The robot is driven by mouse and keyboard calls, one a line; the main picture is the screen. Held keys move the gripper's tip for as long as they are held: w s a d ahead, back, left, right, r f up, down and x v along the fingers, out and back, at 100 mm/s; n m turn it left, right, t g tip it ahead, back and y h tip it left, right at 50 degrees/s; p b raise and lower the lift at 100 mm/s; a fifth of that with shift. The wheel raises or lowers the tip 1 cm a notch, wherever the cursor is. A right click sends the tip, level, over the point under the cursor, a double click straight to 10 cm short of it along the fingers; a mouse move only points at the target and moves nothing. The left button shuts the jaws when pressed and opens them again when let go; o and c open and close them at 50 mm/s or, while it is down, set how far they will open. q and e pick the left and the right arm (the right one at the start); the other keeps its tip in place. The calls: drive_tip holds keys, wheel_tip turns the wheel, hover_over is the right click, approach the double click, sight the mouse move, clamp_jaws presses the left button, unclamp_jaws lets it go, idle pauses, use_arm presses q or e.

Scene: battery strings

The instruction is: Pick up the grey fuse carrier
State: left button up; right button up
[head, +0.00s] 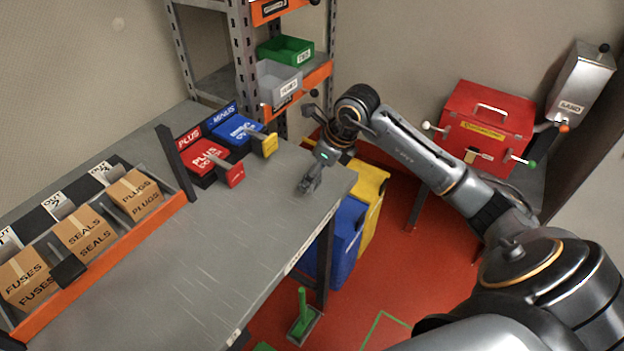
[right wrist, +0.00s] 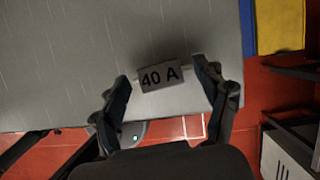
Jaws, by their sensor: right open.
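The grey fuse carrier (right wrist: 160,84) is a small block marked "40 A". It shows in the right wrist view, on the grey bench near the bench edge. My right gripper (right wrist: 162,76) is open, with one finger on either side of the carrier. I cannot tell whether the fingers touch it. In the head view my right gripper (head: 309,186) points down over the right end of the bench, and I cannot make out the carrier clearly there. My left gripper is not in view.
The bench (head: 220,250) is clear in the middle. Red PLUS (head: 207,158) and blue MINUS (head: 238,130) pieces stand at its back. Boxes of fuses, seals and plugs (head: 137,195) fill the left rack. Blue (head: 347,235) and yellow (head: 371,190) bins stand beyond the right edge.

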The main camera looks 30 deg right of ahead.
drive_tip(key=shift+s, duration=0.1)
drive_tip(key=c, duration=1.3)
